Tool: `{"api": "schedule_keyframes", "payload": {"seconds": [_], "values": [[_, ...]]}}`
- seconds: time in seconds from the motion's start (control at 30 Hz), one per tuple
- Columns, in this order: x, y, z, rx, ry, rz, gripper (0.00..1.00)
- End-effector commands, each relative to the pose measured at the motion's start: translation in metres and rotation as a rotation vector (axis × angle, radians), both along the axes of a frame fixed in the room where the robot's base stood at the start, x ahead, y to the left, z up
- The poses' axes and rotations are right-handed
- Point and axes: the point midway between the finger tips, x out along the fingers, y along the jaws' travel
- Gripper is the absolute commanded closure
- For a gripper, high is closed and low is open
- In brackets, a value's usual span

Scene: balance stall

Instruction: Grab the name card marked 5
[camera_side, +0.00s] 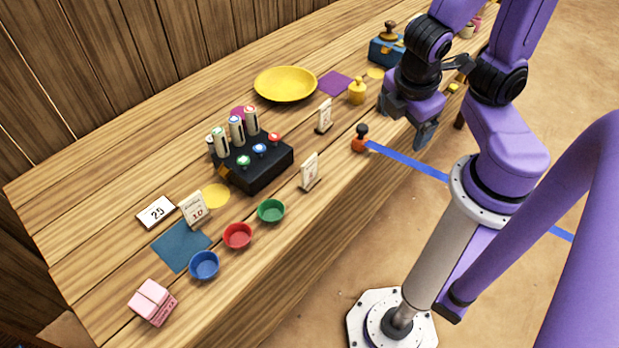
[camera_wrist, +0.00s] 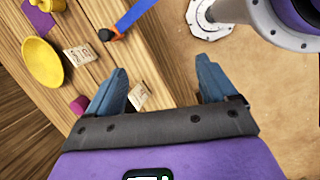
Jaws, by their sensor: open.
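Small cream name cards stand on the wooden table. One card (camera_side: 324,116) stands right of the black rack, and another (camera_side: 309,173) stands near the front edge; I cannot read the marks on either. A card marked 10 (camera_side: 194,210) stands at the left, beside a flat white card marked 25 (camera_side: 156,212). No 5 is clearly legible. My gripper (camera_side: 408,118) is open and empty, over the table's front edge at the right, apart from the cards. In the wrist view, one card (camera_wrist: 138,96) is partly hidden beside the left finger of my gripper (camera_wrist: 162,72); another (camera_wrist: 80,54) lies farther left.
The black rack (camera_side: 262,171) holds several tubes and coloured buttons. An orange, black-topped object (camera_side: 360,139) stands near the front edge by a blue strip (camera_side: 408,161). A yellow bowl (camera_side: 285,84) stands behind. Blue, red and green cups (camera_side: 238,236) line the front left.

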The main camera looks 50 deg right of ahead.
Motion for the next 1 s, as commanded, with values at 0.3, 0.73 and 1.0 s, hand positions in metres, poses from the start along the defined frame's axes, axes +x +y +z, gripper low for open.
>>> {"api": "schedule_keyframes", "payload": {"seconds": [0.3,0.73,1.0], "values": [[0.054,-0.021,-0.031,-0.491,-0.168,0.349,0.15],[0.114,0.019,-0.074,-0.904,-0.411,0.985,0.15],[0.119,0.055,-0.125,-0.983,-0.494,1.415,0.15]]}}
